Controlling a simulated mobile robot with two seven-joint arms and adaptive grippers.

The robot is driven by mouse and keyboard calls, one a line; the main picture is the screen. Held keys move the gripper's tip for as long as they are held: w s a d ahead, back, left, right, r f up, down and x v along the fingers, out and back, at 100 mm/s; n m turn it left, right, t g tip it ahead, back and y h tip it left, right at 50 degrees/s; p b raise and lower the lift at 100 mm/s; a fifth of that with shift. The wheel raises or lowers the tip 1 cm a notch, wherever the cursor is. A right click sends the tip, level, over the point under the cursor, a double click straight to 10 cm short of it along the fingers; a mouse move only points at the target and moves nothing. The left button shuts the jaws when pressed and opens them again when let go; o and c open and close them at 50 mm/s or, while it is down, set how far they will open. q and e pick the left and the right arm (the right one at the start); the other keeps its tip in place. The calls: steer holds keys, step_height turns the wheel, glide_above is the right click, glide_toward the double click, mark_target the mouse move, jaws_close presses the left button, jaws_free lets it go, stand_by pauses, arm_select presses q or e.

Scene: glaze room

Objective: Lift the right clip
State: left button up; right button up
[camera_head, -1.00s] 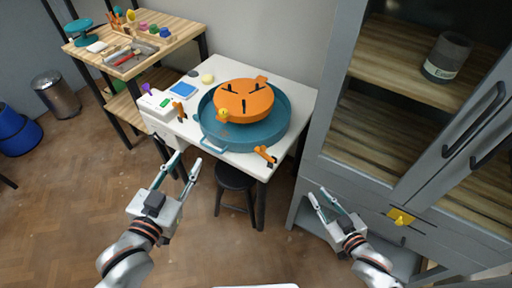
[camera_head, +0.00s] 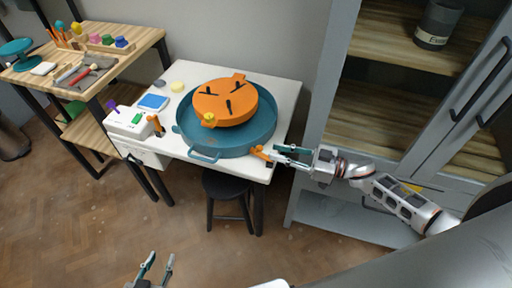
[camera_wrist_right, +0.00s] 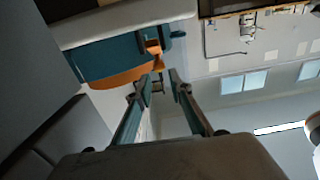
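The right clip (camera_head: 260,153) is orange with a dark part and sits at the front right edge of the white table. My right gripper (camera_head: 276,154) is open, its teal fingers pointing left at the clip from close by. In the right wrist view, the open fingers (camera_wrist_right: 158,78) point towards an orange piece (camera_wrist_right: 152,46) by the teal tray. Whether they touch the clip I cannot tell. My left gripper (camera_head: 160,257) is open and empty over the floor, low in the head view.
The white table (camera_head: 290,88) bears a teal round tray (camera_head: 262,135) with an orange disc (camera_head: 222,103) in it. Another orange clip (camera_head: 155,125) is at the table's left. A black stool (camera_head: 226,187) stands below. A grey cabinet (camera_head: 345,90) stands close on the right.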

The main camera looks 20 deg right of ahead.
mark_target(261, 148)
steer(key=x, duration=0.6)
steer(key=shift+w+a, duration=0.25)
jaws_close()
